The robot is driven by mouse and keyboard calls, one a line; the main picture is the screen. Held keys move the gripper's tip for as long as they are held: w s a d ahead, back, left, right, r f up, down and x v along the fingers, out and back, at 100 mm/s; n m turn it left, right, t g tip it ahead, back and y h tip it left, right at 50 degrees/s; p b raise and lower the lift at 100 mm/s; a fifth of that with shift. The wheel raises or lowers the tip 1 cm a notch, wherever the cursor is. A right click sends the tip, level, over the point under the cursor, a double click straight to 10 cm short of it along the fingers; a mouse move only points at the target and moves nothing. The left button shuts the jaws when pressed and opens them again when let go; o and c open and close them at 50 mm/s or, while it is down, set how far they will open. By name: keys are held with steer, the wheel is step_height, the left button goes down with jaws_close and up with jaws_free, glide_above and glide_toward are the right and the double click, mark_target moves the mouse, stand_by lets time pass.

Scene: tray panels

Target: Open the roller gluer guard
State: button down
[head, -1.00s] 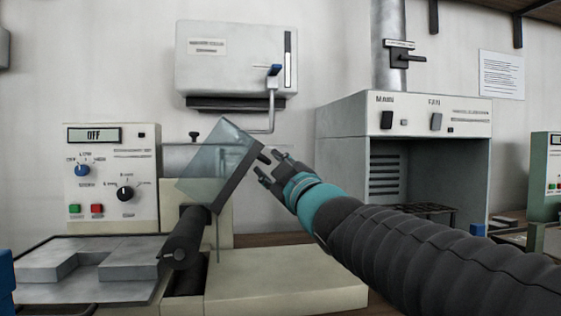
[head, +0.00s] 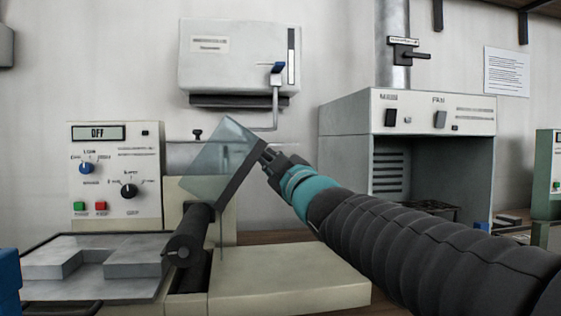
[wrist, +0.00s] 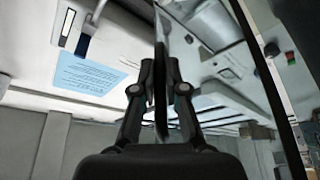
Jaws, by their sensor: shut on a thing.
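The roller gluer guard (head: 222,155) is a clear tinted panel with a dark edge bar. It stands tilted up above the dark rollers (head: 190,235) of the gluer. My gripper (head: 266,156) is at the upper right edge of the guard, shut on it. In the wrist view, my gripper's fingers (wrist: 160,95) stand on both sides of the thin guard panel (wrist: 161,60), seen nearly edge-on. The exact contact at the fingertips is partly hidden in the head view.
The gluer's control box (head: 115,150) stands behind left, its display reading OFF. Grey blocks on a tray (head: 60,290) lie at left. A wall box (head: 238,60) with a lever hangs above. A grey fume cabinet (head: 345,155) stands at right, behind my arm.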

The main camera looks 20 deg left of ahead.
steer(key=p, duration=0.1)
steer(key=r+n+p, duration=0.1)
steer(key=p, duration=0.1)
steer(key=shift+s+a+r+n+g, duration=0.25)
steer(key=shift+a+r+n+g, duration=0.05)
steer(key=shift+a+r+g, duration=0.1)
steer(key=shift+s+a+n+g+p, duration=0.3)
steer(key=shift+a+n+p, duration=0.1)
steer(key=shift+n+p, duration=0.3)
steer(key=c, duration=1.2)
jaws_free()
steer(key=v, duration=1.2)
steer(key=shift+w, duration=0.1)
